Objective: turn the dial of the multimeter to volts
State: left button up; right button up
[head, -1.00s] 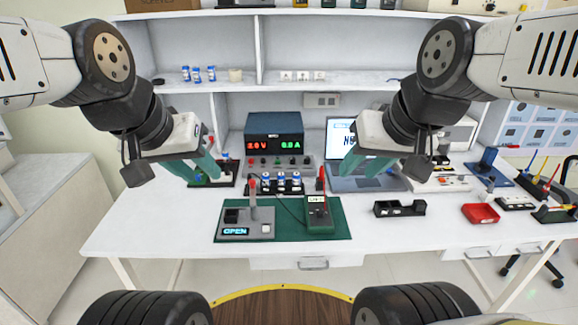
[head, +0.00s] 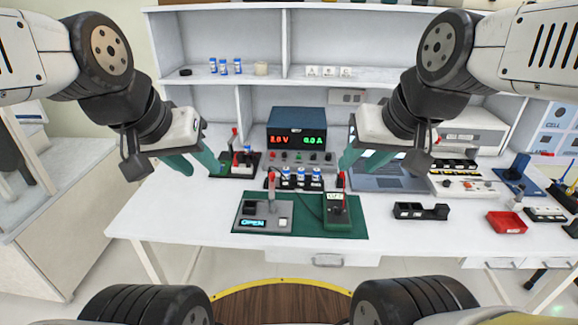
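The green multimeter (head: 337,213) lies on the dark green mat (head: 305,230) near the table's front edge. Neither gripper touches the multimeter.
A grey device (head: 264,217) with a red-topped lever and a display reading OPEN shares the mat. A black holder (head: 420,211) and a red tray (head: 506,222) sit to the right.

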aim_at(337, 211)
jog(key=l+u, duration=0.3)
jog(key=u, duration=0.2)
jog(key=l+u, duration=0.3)
jog(key=u, duration=0.15)
jog(key=k+l+u, duration=0.25)
jog(key=l, duration=0.35)
jog(key=k+l+u, duration=0.25)
jog(key=l, duration=0.3)
jog(key=k+l+u, duration=0.25)
jog(key=k+l, duration=0.95)
jog(key=l, duration=0.15)
jog(key=k+l+u, duration=0.1)
jog(key=k+l, duration=0.7)
jog(key=i+j, duration=0.15)
jog(key=j, duration=0.2)
jog(key=i+j, duration=0.1)
jog(key=j, duration=0.2)
jog(key=i+j, duration=0.15)
jog(key=j, duration=0.2)
jog(key=i+j, duration=0.15)
jog(key=j, duration=0.2)
jog(key=i+j, duration=0.15)
jog(key=i, duration=0.3)
jog(key=i+j+z, duration=0.1)
jog(key=i, duration=0.3)
jog(key=i+l, duration=0.45)
